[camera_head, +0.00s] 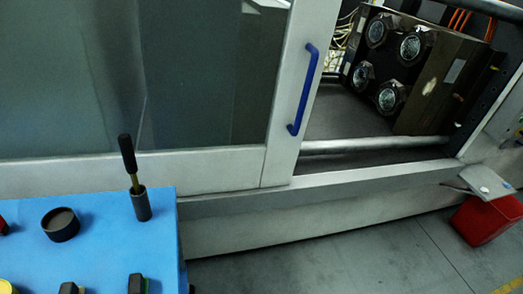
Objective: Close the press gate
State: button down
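The press gate (196,166) is a light grey framed sliding door with a dark glass pane at the left and centre. Its blue handle (304,90) stands upright, slightly tilted, on the gate's right frame post. The gate stands open: to its right is an opening (350,115) through which a brown machine block (440,80) with several round metal-and-glass parts shows. My gripper is not visible in this view, so its position relative to the handle cannot be seen.
A blue control panel (100,225) with a black-knobbed lever (130,160) and several buttons stands at the lower left, in front of the gate. A red bin (487,219) stands at the right. The grey floor (330,262) between them is clear.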

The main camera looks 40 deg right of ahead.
aim_at(311, 25)
jog(key=z, duration=0.1)
jog(key=i, duration=0.9)
jog(key=u, duration=0.05)
